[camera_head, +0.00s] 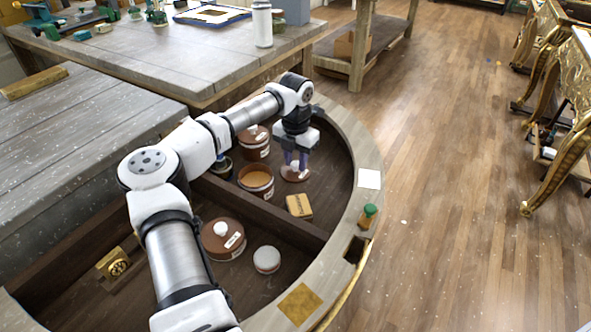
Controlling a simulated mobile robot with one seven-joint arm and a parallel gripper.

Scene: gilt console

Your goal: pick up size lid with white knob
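A round reddish-brown lid (295,174) with a pale label lies flat on the dark floor of the curved console's far compartment. My gripper (295,164) points straight down over it, its two fingers a little apart and reaching down to the lid's middle. The fingers largely hide any knob there, and I cannot tell whether they touch or grip it. A second brown lid with a white knob (221,229) sits on a labelled brown container (224,243) in the near compartment, beside my arm.
An open pot (256,181), a brown jar (256,142) and a yellow box (299,206) stand close to my gripper. A divider (262,212) separates the compartments. A white-topped round tin (266,260) is in the near one.

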